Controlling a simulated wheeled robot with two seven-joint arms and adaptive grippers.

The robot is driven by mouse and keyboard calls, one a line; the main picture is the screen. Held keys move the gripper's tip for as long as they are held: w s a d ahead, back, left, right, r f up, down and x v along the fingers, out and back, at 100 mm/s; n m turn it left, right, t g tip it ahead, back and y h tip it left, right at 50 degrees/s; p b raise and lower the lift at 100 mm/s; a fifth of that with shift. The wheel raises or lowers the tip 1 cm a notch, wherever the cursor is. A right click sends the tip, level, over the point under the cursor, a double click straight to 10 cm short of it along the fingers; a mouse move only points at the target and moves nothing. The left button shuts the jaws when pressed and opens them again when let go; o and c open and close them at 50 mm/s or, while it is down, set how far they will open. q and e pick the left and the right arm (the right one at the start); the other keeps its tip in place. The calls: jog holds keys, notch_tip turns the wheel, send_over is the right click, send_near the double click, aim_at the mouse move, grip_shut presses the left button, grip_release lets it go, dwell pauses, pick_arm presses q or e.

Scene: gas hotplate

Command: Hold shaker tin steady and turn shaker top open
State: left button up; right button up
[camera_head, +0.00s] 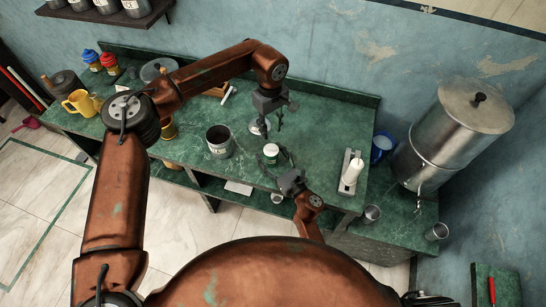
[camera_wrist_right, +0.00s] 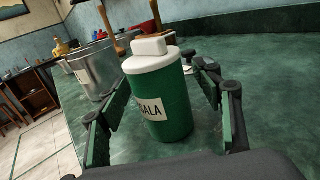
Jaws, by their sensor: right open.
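The shaker tin (camera_head: 271,155) stands upright on the green counter, near its front edge. In the right wrist view the tin (camera_wrist_right: 166,105) is green, with a white top (camera_wrist_right: 149,47) and a paper label ending in "ALA". My right gripper (camera_head: 277,161) is open around the tin. In the right wrist view its fingers (camera_wrist_right: 160,95) stand on both sides with visible gaps. My left gripper (camera_head: 271,127) points down behind the tin. Its fingers look apart and empty, beside a small shiny round item (camera_head: 258,127) on the counter.
A large metal can (camera_head: 220,142) stands left of the tin. A white candle-like item in a grey holder (camera_head: 351,172), a blue mug (camera_head: 382,148) and a big steel urn (camera_head: 443,135) are to the right. A yellow jug (camera_head: 82,103) is far left.

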aim_at(271, 147)
jog(key=c, duration=1.3)
pick_arm(q)
jog(key=n, duration=0.2)
jog(key=r+n, duration=0.1)
jog(key=n, duration=0.1)
jog(key=shift+r+n, duration=0.2)
jog(key=shift+n, duration=0.2)
jog(key=shift+c, duration=0.6)
pick_arm(e)
jog(key=shift+c, duration=0.2)
pick_arm(q)
notch_tip(271, 147, down, 11)
jog(key=n, duration=0.3)
jog(key=shift+n, duration=0.3)
jog(key=shift+c, duration=0.4)
grip_shut()
